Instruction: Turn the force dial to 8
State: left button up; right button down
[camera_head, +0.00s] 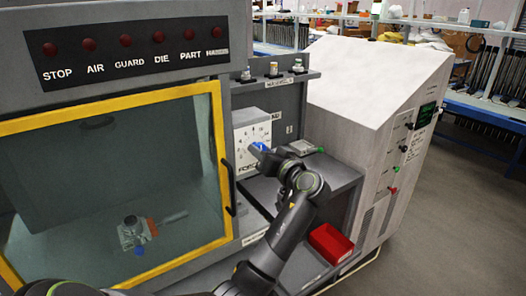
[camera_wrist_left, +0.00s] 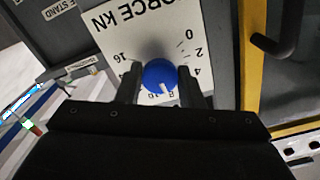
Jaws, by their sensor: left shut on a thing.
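The force dial is a blue round knob (camera_wrist_left: 159,75) on a white plate (camera_wrist_left: 150,28) marked FORCE KN. A short white mark on the knob points down and slightly right, close to the 8. The scale numbers 16, 0, 2, 4, 8 and 10 show around it; others are hidden by my fingers. My left gripper (camera_wrist_left: 160,82) is shut on the knob, one finger at each side. In the head view the white plate (camera_head: 245,134) is on the machine's side, with the blue knob (camera_head: 257,147) partly covered by my left gripper (camera_head: 262,150). My right gripper is out of view.
A yellow-framed guard window (camera_head: 222,150) with a dark handle (camera_head: 229,187) stands left of the dial. Above it, a shelf (camera_head: 270,80) holds several small items. A red bin (camera_head: 331,243) sits lower right. A white sloped cabinet (camera_head: 375,75) stands at the right.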

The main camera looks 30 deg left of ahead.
pick_arm(q)
jog(key=shift+r+m, duration=0.1)
jog(key=shift+m, duration=0.5)
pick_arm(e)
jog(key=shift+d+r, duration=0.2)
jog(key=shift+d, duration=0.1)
pick_arm(q)
jog(key=o, duration=1)
jog(key=shift+a, duration=0.15)
